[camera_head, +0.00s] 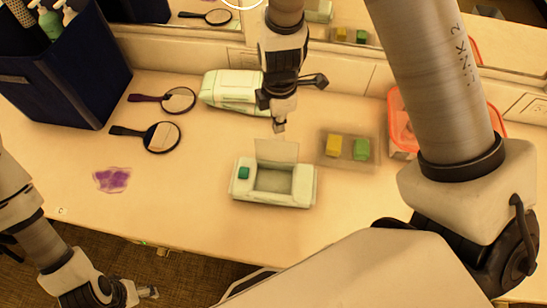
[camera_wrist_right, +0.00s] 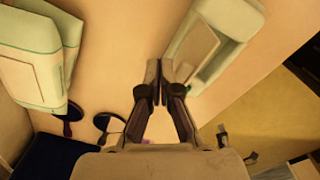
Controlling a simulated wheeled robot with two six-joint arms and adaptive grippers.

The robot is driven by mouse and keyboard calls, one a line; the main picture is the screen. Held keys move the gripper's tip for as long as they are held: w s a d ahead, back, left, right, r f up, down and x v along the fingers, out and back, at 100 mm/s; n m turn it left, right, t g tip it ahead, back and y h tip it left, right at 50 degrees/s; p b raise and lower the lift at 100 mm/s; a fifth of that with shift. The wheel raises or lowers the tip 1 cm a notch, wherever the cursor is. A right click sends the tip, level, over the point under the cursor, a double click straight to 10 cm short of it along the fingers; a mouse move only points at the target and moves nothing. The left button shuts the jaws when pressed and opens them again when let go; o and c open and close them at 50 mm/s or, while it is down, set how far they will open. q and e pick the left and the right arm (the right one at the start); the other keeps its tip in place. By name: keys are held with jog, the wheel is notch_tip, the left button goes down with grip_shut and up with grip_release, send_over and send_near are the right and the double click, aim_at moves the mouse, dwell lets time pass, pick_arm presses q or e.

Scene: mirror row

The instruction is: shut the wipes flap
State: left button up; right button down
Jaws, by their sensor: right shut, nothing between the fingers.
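The wipes box (camera_head: 243,192) is pale with green edges and stands on the counter. Its flap (camera_head: 277,151) stands up at the back edge, and the opening is exposed. A small green square sits on the box's left part. In the right wrist view the box (camera_wrist_right: 238,22) and flap (camera_wrist_right: 197,48) show at the top. My right gripper (camera_head: 279,127) is shut and empty, just behind and above the flap; whether it touches is unclear. Its fingertips (camera_wrist_right: 160,66) are left of the flap in the wrist view. My left gripper (camera_head: 148,293) is low at the left, away from the box.
A closed white-green pack (camera_head: 228,88) lies behind. Two hand mirrors (camera_head: 162,137) (camera_head: 179,99) and a purple patch (camera_head: 112,179) are left. A tray (camera_head: 348,140) with yellow and green blocks and an orange-rimmed container (camera_head: 397,118) are right. A dark blue bin (camera_head: 75,75) stands back left.

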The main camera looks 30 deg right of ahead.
dwell(0.3)
jog(key=shift+f+b, duration=1.75)
jog(key=shift+b, duration=0.05)
jog(key=shift+f+b, duration=2.25)
jog(key=shift+f, duration=0.1)
jog(key=shift+f, duration=0.15)
notch_tip(320, 180, up, 8)
jog(key=p, duration=0.6)
